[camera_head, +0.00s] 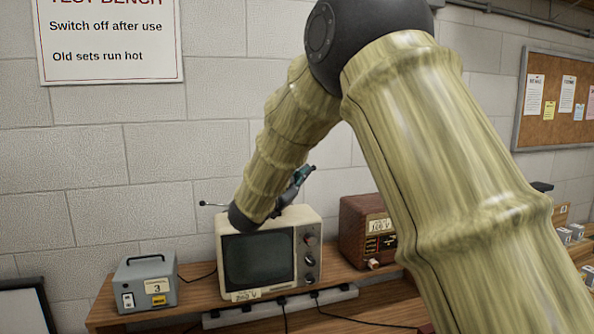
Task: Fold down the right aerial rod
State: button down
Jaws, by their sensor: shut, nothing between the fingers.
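A cream television set (268,256) with a dark screen stands on the wooden bench. One aerial rod (213,204) shows at its left, lying nearly level with a small dark ball at its tip. I cannot make out the right aerial rod; my arm and gripper cover much of the area above the set. My gripper (294,189), dark with teal parts, is small and partly hidden behind my forearm, just above the set's top right. It is shut with nothing seen in it. I cannot tell whether it touches a rod or the set.
A grey box (145,284) with a handle and switch stands left of the set. A brown wooden radio (362,228) stands close on the right, partly behind my arm. A power strip (270,308) and cables run along the bench front. A block wall is behind.

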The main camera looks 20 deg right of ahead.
jog(key=shift+w+d+f+p, duration=0.2)
jog(key=shift+w+p, duration=0.1)
jog(key=shift+w, duration=0.15)
jog(key=shift+w+d+f+p, duration=0.15)
jog(key=shift+w+f+p, duration=0.1)
jog(key=shift+w, duration=0.2)
jog(key=shift+f, duration=0.1)
jog(key=shift+d+f+b, duration=0.15)
jog(key=shift+d+b, duration=0.1)
jog(key=shift+b, duration=0.35)
